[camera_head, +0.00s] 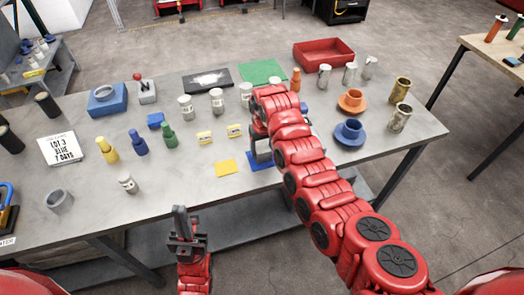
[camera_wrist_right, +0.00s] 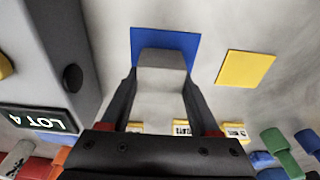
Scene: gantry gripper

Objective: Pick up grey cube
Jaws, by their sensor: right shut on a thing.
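The grey cube (camera_wrist_right: 162,78) sits between the two dark fingers of my right gripper (camera_wrist_right: 161,92) in the right wrist view, at or just above a blue square (camera_wrist_right: 165,40). The gripper is shut on it. In the head view my right gripper (camera_head: 261,152) points down at the table's front edge, over the blue square (camera_head: 256,166). The cube is hard to make out there, behind the arm and fingers. My left gripper (camera_head: 186,228) is in front of the table, away from the objects. Its finger gap is unclear.
A yellow square (camera_head: 226,168) lies left of the blue one. Small yellow blocks (camera_head: 204,138), coloured bottles (camera_head: 138,142) and white jars (camera_head: 186,107) stand further back. A blue cup-shaped part (camera_head: 349,132) and metal cylinders (camera_head: 400,90) stand right. The front middle-left of the table (camera_head: 165,190) is clear.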

